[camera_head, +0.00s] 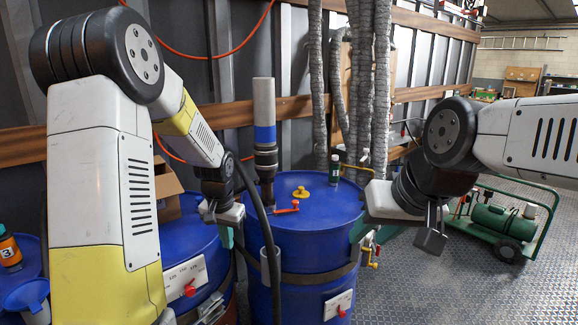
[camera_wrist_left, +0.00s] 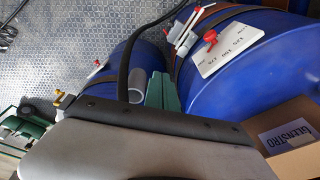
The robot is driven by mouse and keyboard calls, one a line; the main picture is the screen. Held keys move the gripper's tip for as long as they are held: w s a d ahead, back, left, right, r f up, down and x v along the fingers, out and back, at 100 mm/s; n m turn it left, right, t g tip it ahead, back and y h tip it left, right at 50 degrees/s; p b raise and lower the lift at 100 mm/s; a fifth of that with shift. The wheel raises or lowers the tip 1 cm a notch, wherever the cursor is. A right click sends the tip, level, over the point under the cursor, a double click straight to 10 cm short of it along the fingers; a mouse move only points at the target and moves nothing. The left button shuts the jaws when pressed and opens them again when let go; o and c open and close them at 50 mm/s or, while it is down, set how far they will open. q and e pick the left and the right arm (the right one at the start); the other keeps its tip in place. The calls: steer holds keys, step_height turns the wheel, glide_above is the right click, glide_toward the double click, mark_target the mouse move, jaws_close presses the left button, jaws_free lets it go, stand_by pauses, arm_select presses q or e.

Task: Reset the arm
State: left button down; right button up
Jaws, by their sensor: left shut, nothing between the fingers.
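My right gripper (camera_head: 396,235) is at the right of the middle drum, pointing down. Its fingers stand apart at the two ends of the white palm, with nothing seen between them. Both arms are bent, with the forearms hanging down toward the drums.
An open cardboard box (camera_head: 167,190) stands on the left drum (camera_head: 187,238). A green compressor cart (camera_head: 497,221) stands on the floor right.

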arm_select(q)
steer(key=s+d+r+n+t+h, duration=0.1)
steer(key=s+r+n+t, duration=0.1)
steer(key=s+r, duration=0.95)
steer(key=s+d+r+t, duration=0.1)
steer(key=s+r, duration=0.2)
steer(key=s, duration=0.3)
steer(key=s+d+r+t+h, duration=0.1)
steer(key=s+r, duration=0.3)
steer(key=s, duration=0.1)
steer(key=shift+s+n, duration=0.35)
steer(key=shift+n, duration=0.05)
